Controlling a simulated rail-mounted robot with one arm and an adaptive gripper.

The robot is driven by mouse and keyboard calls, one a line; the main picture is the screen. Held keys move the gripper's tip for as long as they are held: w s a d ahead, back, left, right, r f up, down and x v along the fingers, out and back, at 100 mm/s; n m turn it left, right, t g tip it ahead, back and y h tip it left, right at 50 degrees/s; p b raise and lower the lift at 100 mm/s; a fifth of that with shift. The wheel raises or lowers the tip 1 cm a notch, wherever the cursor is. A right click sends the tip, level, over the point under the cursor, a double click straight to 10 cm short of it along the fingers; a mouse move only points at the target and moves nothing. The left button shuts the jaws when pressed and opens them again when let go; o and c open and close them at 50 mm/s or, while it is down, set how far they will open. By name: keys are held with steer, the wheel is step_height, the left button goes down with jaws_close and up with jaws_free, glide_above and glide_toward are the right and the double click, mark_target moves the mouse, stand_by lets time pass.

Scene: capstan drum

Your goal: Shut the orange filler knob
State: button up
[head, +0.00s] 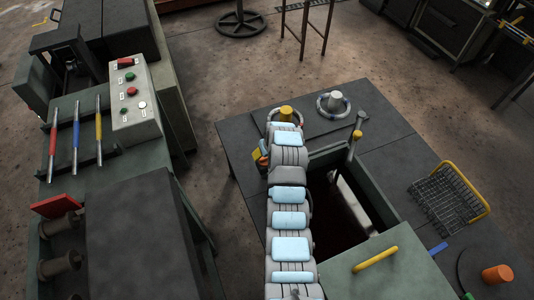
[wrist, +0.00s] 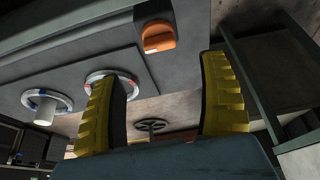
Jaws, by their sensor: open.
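The orange filler knob (wrist: 158,38) shows at the top middle of the wrist view, on the edge of a grey panel. It has a raised grip bar; I cannot tell which turn of it counts as shut. My gripper (wrist: 163,68) is open, with its two yellow ribbed fingers wide apart and nothing between them. The knob lies beyond the fingertips, between their lines, and appears apart from them. In the head view my gripper (head: 259,156) is mostly hidden at the far end of my arm, and I cannot clearly make out the knob there.
A lever (head: 355,135) rises beside a dark open pit (head: 335,205). A wire basket (head: 447,201) and an orange cylinder (head: 497,273) are at the right.

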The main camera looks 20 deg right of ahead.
steer(key=shift+v, duration=1.6)
